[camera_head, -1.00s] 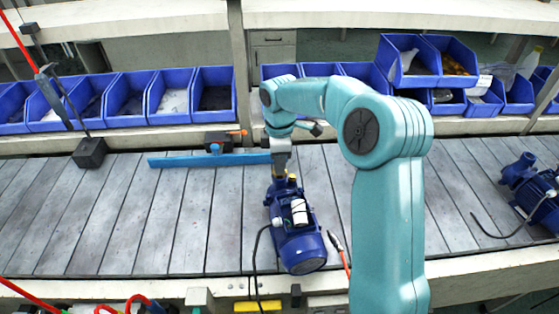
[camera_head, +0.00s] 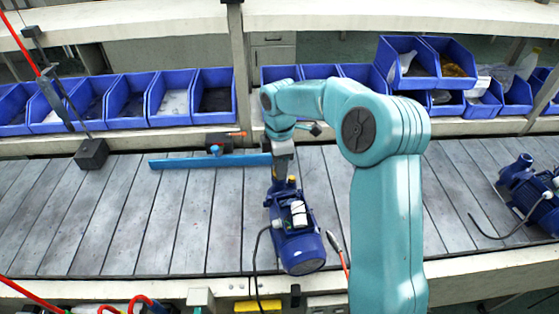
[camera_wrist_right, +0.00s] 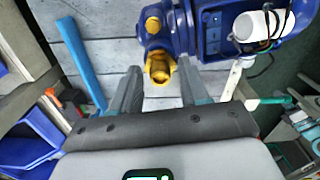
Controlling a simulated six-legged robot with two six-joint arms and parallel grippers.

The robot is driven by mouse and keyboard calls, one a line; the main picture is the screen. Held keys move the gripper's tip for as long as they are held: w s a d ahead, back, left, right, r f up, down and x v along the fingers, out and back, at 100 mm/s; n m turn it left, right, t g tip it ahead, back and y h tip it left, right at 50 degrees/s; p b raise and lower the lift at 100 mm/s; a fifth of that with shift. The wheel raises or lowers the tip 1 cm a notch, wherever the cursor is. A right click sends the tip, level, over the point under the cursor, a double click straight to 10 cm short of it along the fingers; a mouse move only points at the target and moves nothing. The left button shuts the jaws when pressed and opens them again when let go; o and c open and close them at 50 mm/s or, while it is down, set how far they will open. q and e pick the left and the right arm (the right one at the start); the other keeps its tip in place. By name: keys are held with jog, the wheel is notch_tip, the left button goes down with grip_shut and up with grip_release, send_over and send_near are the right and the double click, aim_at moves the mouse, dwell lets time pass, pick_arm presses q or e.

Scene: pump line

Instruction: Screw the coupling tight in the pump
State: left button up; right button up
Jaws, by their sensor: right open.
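The blue pump (camera_head: 297,236) lies on the grey slatted bench, its motor end toward the front. It also shows at the top of the right wrist view (camera_wrist_right: 213,33). A yellow coupling (camera_wrist_right: 159,66) sticks out of the pump's end, with a second yellow part (camera_wrist_right: 152,25) beside it. My right gripper (camera_head: 279,180) is over the far end of the pump and hides part of it in the head view. In the right wrist view its two fingers (camera_wrist_right: 160,78) are apart, with the coupling between or just beyond their tips; contact cannot be told. My left gripper is not in view.
A blue bar (camera_head: 205,161) lies left of the pump. A second blue pump (camera_head: 532,192) with a cable stands at the right. Blue bins (camera_head: 130,98) line the back. A dark block (camera_head: 91,153) sits at the left.

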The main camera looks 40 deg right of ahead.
jog(key=shift+r+n+p, duration=0.1)
jog(key=shift+n+p, duration=0.5)
jog(key=shift+n, duration=1.1)
jog(key=shift+n+p, duration=0.5)
jog(key=shift+n, duration=1.3)
